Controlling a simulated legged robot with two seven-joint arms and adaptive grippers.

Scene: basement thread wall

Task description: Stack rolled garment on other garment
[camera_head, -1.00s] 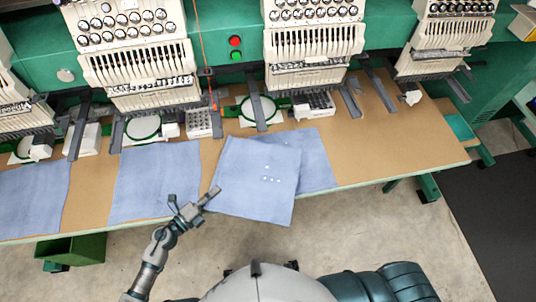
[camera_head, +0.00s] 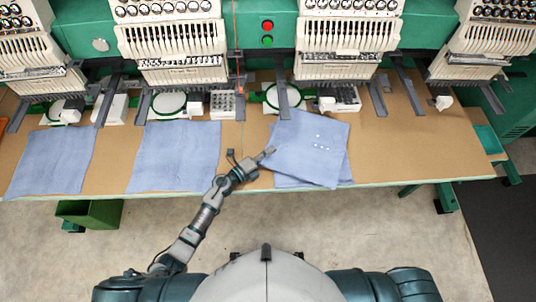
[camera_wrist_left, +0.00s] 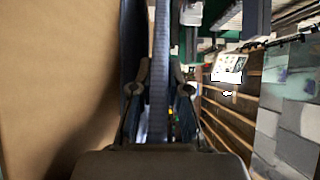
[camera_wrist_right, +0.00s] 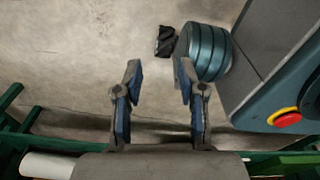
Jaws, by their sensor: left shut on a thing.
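A light blue garment with small white dots (camera_head: 312,148) lies flat, not visibly rolled, over another blue garment. The lower garment (camera_head: 292,183) shows along the front and right edges; the rest is hidden. My left gripper (camera_head: 262,157) is at the upper garment's left edge. In the left wrist view, my left gripper (camera_wrist_left: 158,88) is shut on the upper garment, seen edge-on as a narrow blue strip (camera_wrist_left: 158,120). My right gripper (camera_wrist_right: 157,75) is open and empty in the right wrist view, with bare floor behind it. It does not show in the head view.
Two more flat blue garments (camera_head: 52,160) (camera_head: 175,157) lie on the brown table (camera_head: 420,145) to the left. Embroidery machine heads (camera_head: 347,35) line the back, with arms and hoops low over the table. The table's right part is clear. A green bin (camera_head: 90,213) stands below.

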